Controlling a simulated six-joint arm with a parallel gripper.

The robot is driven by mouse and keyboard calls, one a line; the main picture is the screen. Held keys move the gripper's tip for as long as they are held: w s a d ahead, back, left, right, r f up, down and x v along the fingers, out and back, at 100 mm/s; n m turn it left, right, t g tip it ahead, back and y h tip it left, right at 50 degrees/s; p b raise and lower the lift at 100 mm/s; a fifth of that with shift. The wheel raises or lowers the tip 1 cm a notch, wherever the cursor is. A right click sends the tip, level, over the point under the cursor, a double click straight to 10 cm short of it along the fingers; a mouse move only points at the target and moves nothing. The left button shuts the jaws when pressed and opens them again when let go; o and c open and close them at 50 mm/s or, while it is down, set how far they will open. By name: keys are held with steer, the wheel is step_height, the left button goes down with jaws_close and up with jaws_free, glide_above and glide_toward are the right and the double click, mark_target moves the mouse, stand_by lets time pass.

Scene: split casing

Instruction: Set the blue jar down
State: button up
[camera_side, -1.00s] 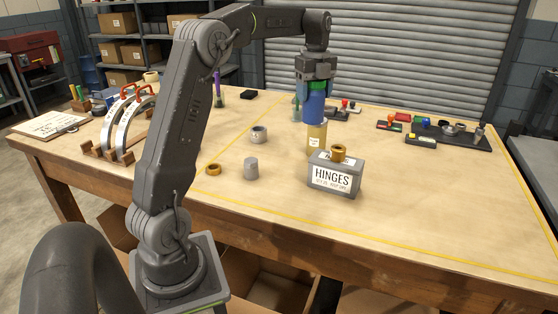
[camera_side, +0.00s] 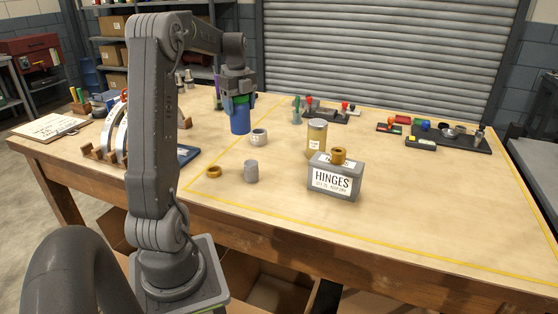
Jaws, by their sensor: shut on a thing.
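My gripper (camera_side: 239,98) points down and is shut on the upper part of the blue jar (camera_side: 240,121). The jar is upright, with green showing near its top between the fingers. Its bottom appears close to the table, just left of and behind a small grey-white cup (camera_side: 259,137). I cannot tell whether the jar touches the table or hangs a little above it.
A yellowish jar (camera_side: 316,140) stands behind the grey HINGES box (camera_side: 334,182), which has a brass ring (camera_side: 339,156) on top. A grey cylinder (camera_side: 251,172) and another brass ring (camera_side: 214,172) lie in front.

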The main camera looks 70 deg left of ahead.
steer(key=shift+w+d+f, duration=0.6)
steer(key=shift+w+f, duration=1.25)
steer(key=shift+w+d+f, duration=0.65)
steer(key=shift+w+f, duration=1.2)
steer(key=shift+f, duration=0.05)
steer(key=shift+w+d+f, duration=0.6)
steer(key=shift+w+f, duration=1.25)
steer(key=shift+f, duration=0.1)
steer(key=o, duration=1.2)
steer(key=shift+f, duration=0.1)
